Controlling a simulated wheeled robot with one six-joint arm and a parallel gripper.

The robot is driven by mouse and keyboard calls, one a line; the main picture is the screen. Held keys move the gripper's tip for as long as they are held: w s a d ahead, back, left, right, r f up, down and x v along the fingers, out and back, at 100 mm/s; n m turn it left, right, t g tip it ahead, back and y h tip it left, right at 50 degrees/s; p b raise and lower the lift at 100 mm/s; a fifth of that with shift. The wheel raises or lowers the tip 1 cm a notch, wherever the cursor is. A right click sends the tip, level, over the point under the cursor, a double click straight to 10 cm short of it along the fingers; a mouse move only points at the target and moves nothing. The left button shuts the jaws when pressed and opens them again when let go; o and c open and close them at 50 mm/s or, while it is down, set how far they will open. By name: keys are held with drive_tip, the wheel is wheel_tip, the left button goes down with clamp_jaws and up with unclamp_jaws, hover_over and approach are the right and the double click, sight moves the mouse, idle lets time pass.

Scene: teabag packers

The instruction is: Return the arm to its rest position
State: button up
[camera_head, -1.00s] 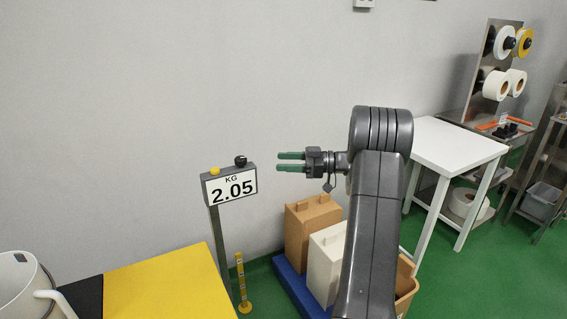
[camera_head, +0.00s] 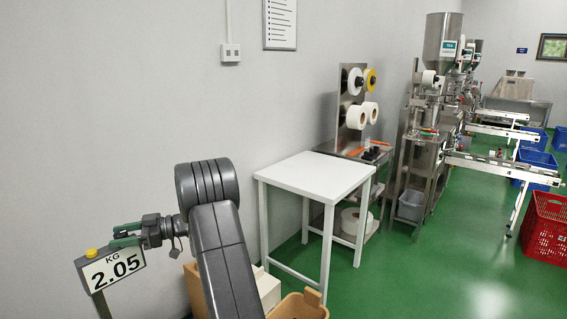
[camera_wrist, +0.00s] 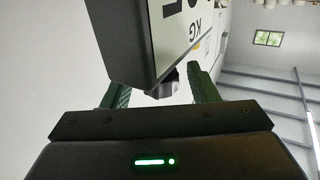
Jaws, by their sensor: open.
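My gripper (camera_head: 124,236) is at the left of the head view, at the end of my raised dark grey arm. In the head view the fingers overlap the top of the scale display (camera_head: 112,268), which reads 2.05 KG. In the wrist view the green fingers (camera_wrist: 160,90) are spread, and the display's dark casing (camera_wrist: 135,50) shows close by. I cannot tell whether they touch.
A white table (camera_head: 315,174) stands right of my arm. A rack with label rolls (camera_head: 352,100), packing machines (camera_head: 440,90) and a red crate (camera_head: 546,225) are further right. Green floor (camera_head: 400,275) is open in front.

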drive_tip(key=shift+s+a, duration=0.1)
drive_tip(key=shift+a, duration=0.25)
drive_tip(key=shift+d, duration=0.1)
